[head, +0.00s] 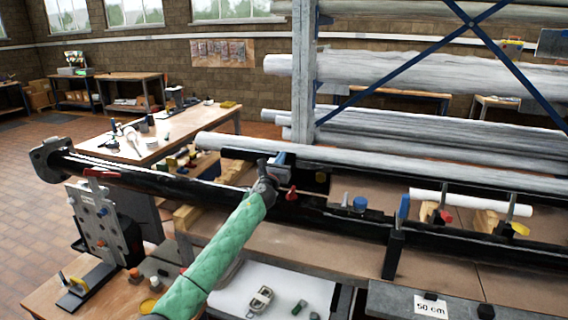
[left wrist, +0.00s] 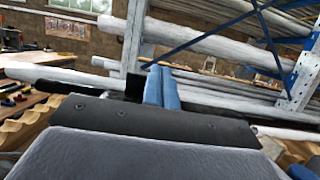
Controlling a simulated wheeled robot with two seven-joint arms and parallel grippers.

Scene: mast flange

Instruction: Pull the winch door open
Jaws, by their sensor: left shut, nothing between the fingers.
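A long black mast (head: 150,181) lies across the benches, with a flange (head: 48,160) at its left end. My left arm, in a green sleeve, reaches up to the mast's middle. My left gripper (head: 283,158) is just beyond the mast there. In the left wrist view its two blue fingers (left wrist: 161,87) are together, with nothing seen between them. A small dark block (left wrist: 134,88) shows beside the fingers; whether they touch it I cannot tell. I cannot make out the winch door for certain; my wrist covers part of the mast. My right gripper is not in view.
A red knob (head: 291,194) is right of my wrist. A blue knob (head: 360,204) and blue-topped post (head: 403,207) stand farther right. Grey pipes (head: 400,75) fill the rack behind, with a blue cross brace (head: 405,62). Open tiled floor (head: 35,215) lies at left.

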